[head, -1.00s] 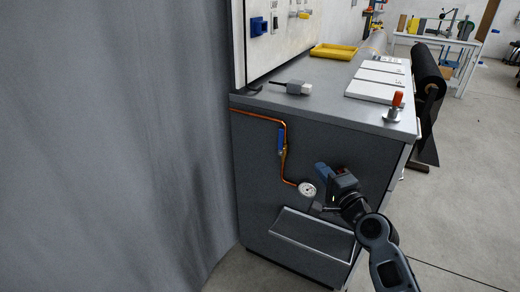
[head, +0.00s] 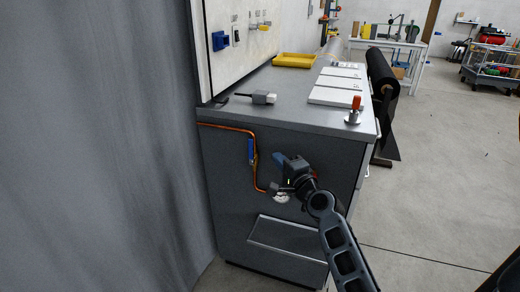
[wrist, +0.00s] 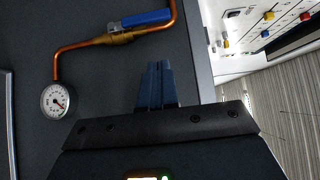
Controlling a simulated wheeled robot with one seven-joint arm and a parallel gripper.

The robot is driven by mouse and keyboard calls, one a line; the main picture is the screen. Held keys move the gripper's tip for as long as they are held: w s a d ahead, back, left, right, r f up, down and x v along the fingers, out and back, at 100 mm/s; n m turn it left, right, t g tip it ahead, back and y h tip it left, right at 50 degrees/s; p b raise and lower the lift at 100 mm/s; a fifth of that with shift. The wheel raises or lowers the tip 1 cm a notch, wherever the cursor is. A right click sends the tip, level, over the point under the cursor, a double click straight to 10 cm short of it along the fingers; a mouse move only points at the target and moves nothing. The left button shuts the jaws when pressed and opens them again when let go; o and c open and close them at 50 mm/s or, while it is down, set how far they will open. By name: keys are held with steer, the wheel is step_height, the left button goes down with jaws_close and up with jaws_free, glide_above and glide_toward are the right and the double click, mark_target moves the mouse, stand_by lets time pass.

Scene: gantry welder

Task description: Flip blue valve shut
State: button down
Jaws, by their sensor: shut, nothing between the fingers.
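The blue valve handle (head: 251,150) is on a copper pipe (head: 228,127) on the side of the grey cabinet. In the head view it stands upright, along the vertical run of pipe. In the wrist view the blue handle (wrist: 147,18) lies alongside the brass valve body (wrist: 110,38). My gripper (head: 279,160) is to the right of the valve, apart from it, with its blue fingers together and empty. In the wrist view the shut fingers (wrist: 157,82) are below the handle in the picture, with a gap between.
The cabinet top (head: 290,112) holds a yellow tray (head: 294,60) and an orange-topped clamp (head: 355,105). A grey curtain (head: 95,150) closes the left.

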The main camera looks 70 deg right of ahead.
mark_target(251, 150)
steer(key=w+d+p, duration=0.2)
steer(key=w, duration=0.5)
steer(key=shift+w+d, duration=0.15)
steer(key=shift+d, duration=0.15)
steer(key=shift+r+p, duration=0.15)
steer(key=shift+p, duration=0.15)
